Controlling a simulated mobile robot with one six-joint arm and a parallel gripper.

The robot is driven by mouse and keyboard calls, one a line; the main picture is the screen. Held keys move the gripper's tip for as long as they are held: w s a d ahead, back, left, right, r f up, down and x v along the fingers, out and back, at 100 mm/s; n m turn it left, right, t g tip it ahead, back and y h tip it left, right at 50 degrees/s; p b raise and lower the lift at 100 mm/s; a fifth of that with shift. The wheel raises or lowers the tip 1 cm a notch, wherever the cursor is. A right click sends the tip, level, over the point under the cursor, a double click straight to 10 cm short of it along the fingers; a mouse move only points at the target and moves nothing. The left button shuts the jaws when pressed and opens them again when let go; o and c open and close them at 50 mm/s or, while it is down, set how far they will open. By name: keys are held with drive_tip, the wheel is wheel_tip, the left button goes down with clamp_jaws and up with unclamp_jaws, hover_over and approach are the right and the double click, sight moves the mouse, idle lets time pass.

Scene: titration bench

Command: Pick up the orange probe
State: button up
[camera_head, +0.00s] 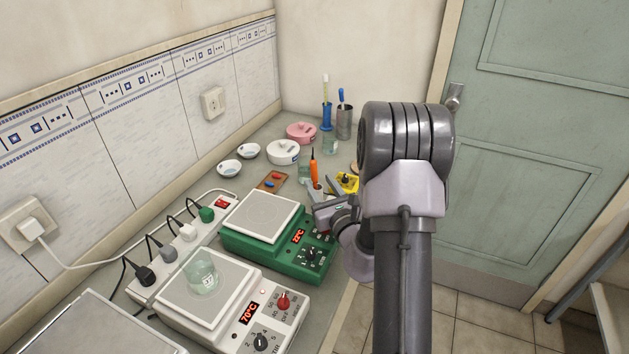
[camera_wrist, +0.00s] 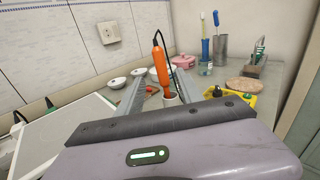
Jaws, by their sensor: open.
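The orange probe (camera_wrist: 160,65) stands upright in a small pale holder (camera_wrist: 171,99), with a black cable curling from its top. In the head view the probe (camera_head: 314,168) shows behind the green hotplate. My gripper (camera_wrist: 152,88) is open, its two fingers reaching forward on either side of the probe's lower part in the wrist view. In the head view my gripper (camera_head: 321,190) is low beside the probe. I cannot tell whether the fingers touch it. The probe's lower tip is hidden in the holder.
The green hotplate (camera_head: 264,218) and white hotplate (camera_head: 203,292) with a beaker (camera_head: 204,277) stand nearer. A yellow item (camera_head: 347,183) is close right of the probe. White lidded dish (camera_head: 283,151), pink dish (camera_head: 301,132) and blue cylinder (camera_head: 327,117) stand behind. A power strip (camera_head: 183,247) runs along the left.

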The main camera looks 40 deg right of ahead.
sight(315, 174)
drive_tip(key=b+x, duration=0.1)
drive_tip(key=x, duration=0.5)
drive_tip(key=shift+s+d+b, duration=0.1)
drive_tip(key=shift+d+b, duration=0.05)
drive_tip(key=shift+b, duration=0.15)
clamp_jaws()
drive_tip(key=shift+r, duration=0.1)
wheel_tip(315, 174, up, 10)
drive_tip(key=p, duration=0.5)
